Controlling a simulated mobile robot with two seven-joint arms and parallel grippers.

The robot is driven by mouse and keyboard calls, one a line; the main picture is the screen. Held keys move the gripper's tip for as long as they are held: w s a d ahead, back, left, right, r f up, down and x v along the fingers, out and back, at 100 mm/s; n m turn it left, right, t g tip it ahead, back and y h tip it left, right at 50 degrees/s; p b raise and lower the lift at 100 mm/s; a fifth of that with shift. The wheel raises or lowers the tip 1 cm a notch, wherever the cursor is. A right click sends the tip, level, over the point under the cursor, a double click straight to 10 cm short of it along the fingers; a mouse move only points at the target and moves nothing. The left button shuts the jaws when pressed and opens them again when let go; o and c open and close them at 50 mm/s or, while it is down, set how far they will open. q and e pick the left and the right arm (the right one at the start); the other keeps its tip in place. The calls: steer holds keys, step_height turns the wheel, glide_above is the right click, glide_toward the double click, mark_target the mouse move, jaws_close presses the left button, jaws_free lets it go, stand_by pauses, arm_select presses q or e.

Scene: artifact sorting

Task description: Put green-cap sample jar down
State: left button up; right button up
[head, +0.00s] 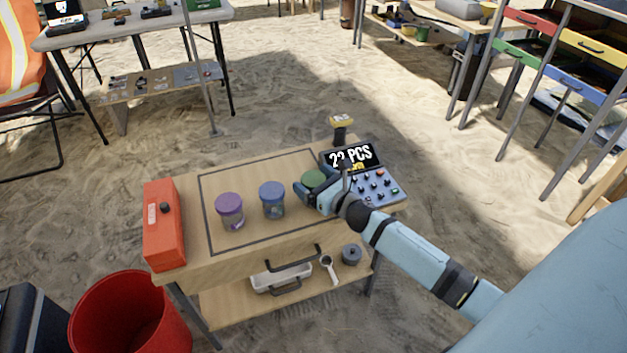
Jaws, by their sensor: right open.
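The green-cap sample jar (314,179) is at the right part of the outlined area on the small wooden table (215,262). Only its green cap shows clearly; my right gripper hides most of its body, so I cannot tell if its base touches the table top. My right gripper (305,190) is open, with its fingers at the jar. A blue-cap jar (272,200) stands upright just left of the gripper. A purple-cap jar (230,211) stands upright further left. My left gripper is not in view.
A counting device (372,182) reading "22 PCS" stands right of the jars, close to my right gripper. An orange-red box (164,224) stands at the table's left end. A red bucket (128,315) is on the sand at front left. The outlined area's back left is clear.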

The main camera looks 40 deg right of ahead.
steer(key=s+d, duration=0.2)
steer(key=s, duration=0.9)
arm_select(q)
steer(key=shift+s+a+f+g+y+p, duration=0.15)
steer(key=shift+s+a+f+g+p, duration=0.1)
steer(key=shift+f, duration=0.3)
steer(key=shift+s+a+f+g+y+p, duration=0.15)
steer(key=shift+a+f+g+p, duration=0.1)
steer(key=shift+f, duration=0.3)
arm_select(e)
steer(key=s+a+r+m+g+y, duration=0.1)
steer(key=s+a+m+g, duration=0.1)
steer(key=s+a+m, duration=0.4)
steer(key=s+a+r+m+g+y, duration=0.1)
steer(key=s+a+m, duration=0.6)
steer(key=a+m, duration=1)
steer(key=r+m+g, duration=0.1)
steer(key=m, duration=1.1)
steer(key=shift+r+y, duration=0.3)
